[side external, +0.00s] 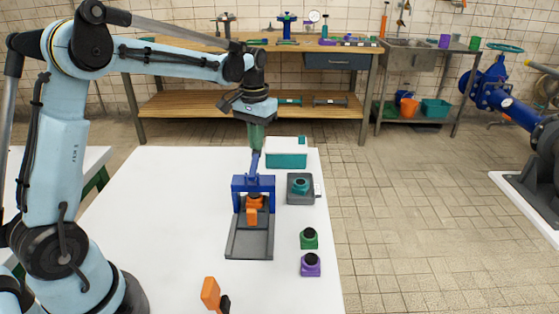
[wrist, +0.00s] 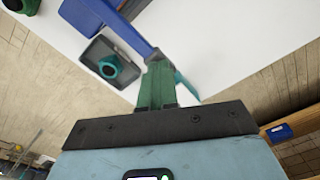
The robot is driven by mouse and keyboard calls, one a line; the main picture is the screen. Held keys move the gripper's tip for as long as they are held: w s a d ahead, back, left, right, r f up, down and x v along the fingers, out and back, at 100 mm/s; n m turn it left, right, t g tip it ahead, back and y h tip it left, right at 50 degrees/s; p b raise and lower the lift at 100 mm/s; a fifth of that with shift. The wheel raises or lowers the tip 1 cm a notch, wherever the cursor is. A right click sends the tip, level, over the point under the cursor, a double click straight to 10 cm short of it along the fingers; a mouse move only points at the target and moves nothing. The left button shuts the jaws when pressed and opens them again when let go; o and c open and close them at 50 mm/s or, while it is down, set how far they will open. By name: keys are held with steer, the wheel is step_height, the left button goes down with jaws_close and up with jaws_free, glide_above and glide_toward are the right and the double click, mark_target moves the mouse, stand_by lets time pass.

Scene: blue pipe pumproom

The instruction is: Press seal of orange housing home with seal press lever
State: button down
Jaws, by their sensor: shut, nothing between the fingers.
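The seal press (side external: 253,184) has a blue frame on a grey base plate. Its blue lever (side external: 255,161) stands up nearly upright from the frame. The orange housing (side external: 252,214) sits in the press under the frame; its seal is too small and covered to make out. My gripper (side external: 256,148) has green fingers, shut and empty, pointing down at the lever's upper end. In the wrist view the lever (wrist: 118,28) reaches to just beside the closed fingertips (wrist: 160,64). I cannot tell whether they touch.
Green (side external: 309,240) and purple (side external: 310,266) housings stand at the right edge. An orange-handled item (side external: 210,293) is in front. The left table surface is clear.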

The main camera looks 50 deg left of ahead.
step_height(320, 180, up, 9)
steer(key=shift+r, duration=0.2)
stand_by(0.7)
steer(key=s+d+f+m+t, duration=0.1)
steer(key=s+d+f+t, duration=0.2)
steer(key=s+d, duration=0.2)
steer(key=s+d+f+m+t, duration=0.2)
steer(key=s+d+f+t, duration=0.2)
steer(key=s, duration=0.6)
steer(key=shift+s+d, duration=0.4)
steer(key=shift+d, duration=0.5)
steer(key=shift+f, duration=0.1)
